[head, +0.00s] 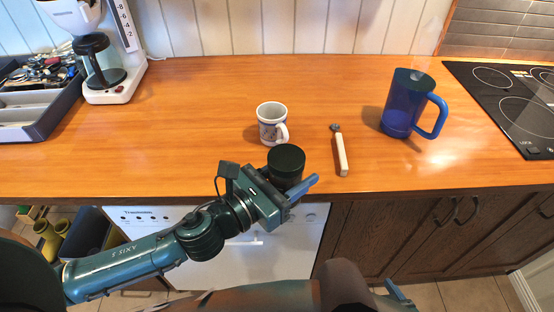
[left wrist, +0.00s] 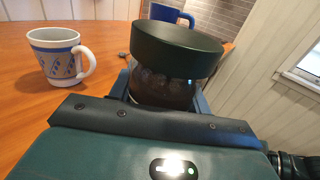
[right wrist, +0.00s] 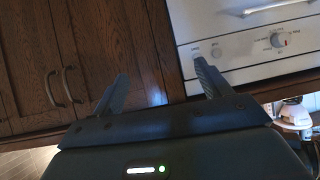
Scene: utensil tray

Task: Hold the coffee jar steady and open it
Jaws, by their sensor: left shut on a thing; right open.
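The coffee jar has a dark green lid (head: 286,159) and stands upright near the counter's front edge. In the left wrist view its lid (left wrist: 177,50) sits on the dark glass body (left wrist: 160,88). My left gripper (head: 296,190) is shut on the jar's body below the lid, one blue finger showing at the front. The lid is on the jar; how tight it sits cannot be told. My right gripper (right wrist: 160,85) is open and empty, low in front of the cabinet doors and the white appliance. In the head view only a bit of it (head: 398,296) shows at the bottom.
A white patterned mug (head: 271,122) stands just behind the jar. A white-handled utensil (head: 340,152) lies to its right. A blue pitcher (head: 400,105) and a cooktop (head: 510,100) are further right. A coffee maker (head: 105,85) and utensil tray (head: 35,130) are at left.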

